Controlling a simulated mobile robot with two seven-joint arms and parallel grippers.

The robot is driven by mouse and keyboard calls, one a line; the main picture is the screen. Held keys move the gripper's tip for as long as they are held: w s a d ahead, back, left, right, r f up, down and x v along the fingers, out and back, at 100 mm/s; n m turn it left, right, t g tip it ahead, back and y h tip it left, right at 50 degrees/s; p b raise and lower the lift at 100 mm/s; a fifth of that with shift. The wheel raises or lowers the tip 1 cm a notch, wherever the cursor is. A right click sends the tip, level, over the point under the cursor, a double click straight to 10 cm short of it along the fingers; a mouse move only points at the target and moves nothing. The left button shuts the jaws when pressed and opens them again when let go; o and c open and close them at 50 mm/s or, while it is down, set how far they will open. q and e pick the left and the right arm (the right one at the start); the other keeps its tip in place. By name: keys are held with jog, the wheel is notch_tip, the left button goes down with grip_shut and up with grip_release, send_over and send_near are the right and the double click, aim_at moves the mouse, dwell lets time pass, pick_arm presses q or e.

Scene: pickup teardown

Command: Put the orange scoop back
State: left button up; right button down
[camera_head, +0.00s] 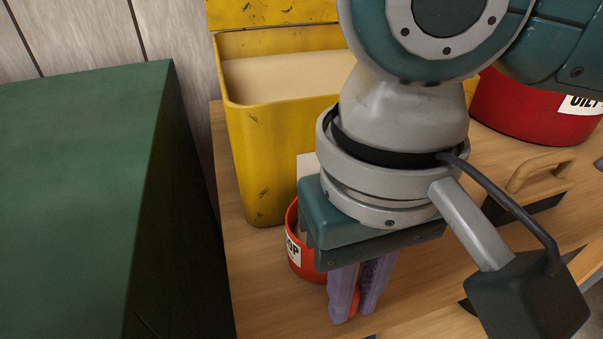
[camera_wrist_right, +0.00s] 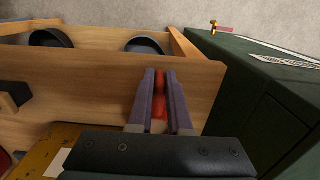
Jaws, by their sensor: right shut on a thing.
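My right gripper (camera_head: 356,312) points down with its purple fingers shut on the orange scoop (camera_head: 354,302); only a small piece of it shows between them. In the right wrist view the fingers (camera_wrist_right: 161,100) close around the same orange-red piece of the scoop (camera_wrist_right: 160,83). The rest of the scoop is hidden by the gripper. A red-orange pot (camera_head: 307,265) with a white label ending in "OP" stands on the wooden top just left of and behind the fingers. My gripper body covers its right side, and I cannot see into it. My left gripper is not in view.
A yellow bin (camera_head: 256,170) with pale contents stands behind the pot. A red can (camera_head: 520,110) and a wooden-handled tool (camera_head: 537,172) stand right. A green cabinet (camera_head: 80,190) borders the wooden top (camera_head: 265,300) at left. Dark round things (camera_wrist_right: 143,46) lie beyond its edge.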

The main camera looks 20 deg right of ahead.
jog(key=c, duration=0.8)
grip_release()
jog(key=shift+c, duration=0.2)
notch_tip(320, 180, up, 12)
jog(key=p, duration=0.5)
jog(key=s+a+f+n+t+y, duration=0.2)
jog(key=s+a+f+y, duration=0.15)
jog(key=a+y, duration=0.2)
jog(key=s+d+f+t+h, duration=0.1)
jog(key=s+d+f+h, duration=0.1)
jog(key=d, duration=0.5)
jog(key=s+d+f+h, duration=0.3)
jog(key=d+f, duration=0.1)
jog(key=d, duration=0.3)
jog(key=shift+d+t, duration=0.35)
jog(key=shift+t, duration=0.05)
jog(key=shift+s, duration=0.1)
